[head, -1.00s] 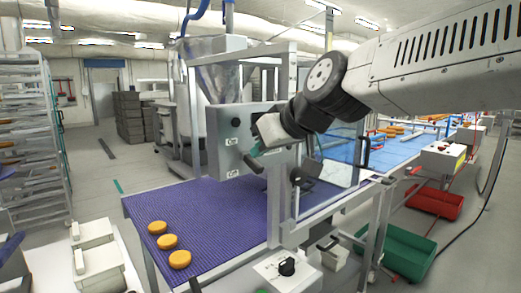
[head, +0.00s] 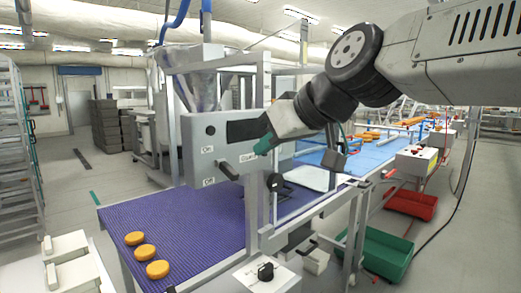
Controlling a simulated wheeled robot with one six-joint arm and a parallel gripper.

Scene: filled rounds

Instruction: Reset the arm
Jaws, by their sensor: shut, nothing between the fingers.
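My arm reaches in from the upper right, with a black wrist and a pale grey end section.
Three orange rounds (head: 144,253) lie on the near left of the purple belt (head: 170,222). White boxes (head: 75,268) stand at lower left. A blue belt (head: 375,155) carries orange rounds at the back right. Red (head: 412,204) and green (head: 386,255) bins stand on the floor.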

